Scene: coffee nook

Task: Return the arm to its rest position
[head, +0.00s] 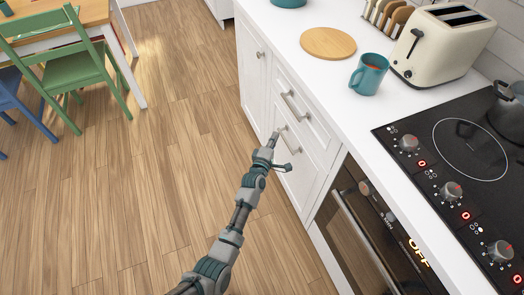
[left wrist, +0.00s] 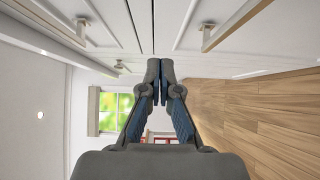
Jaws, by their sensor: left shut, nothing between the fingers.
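My left arm (head: 239,213) reaches up from the bottom of the head view, over the wooden floor. My left gripper (head: 276,137) appears in front of the white drawers, close to a drawer handle; whether it touches the handle cannot be told. In the left wrist view the left gripper (left wrist: 160,72) has its two fingers together with nothing between them. White drawer fronts (left wrist: 180,25) and metal handles fill the top of that view. My right gripper is in neither view.
The white counter (head: 290,67) holds a teal mug (head: 369,75), a round wooden board (head: 328,43), a toaster (head: 440,45) and a black cooktop (head: 465,140). An oven (head: 355,225) sits below. A green chair (head: 75,65) stands at upper left. The floor (head: 130,190) on the left is clear.

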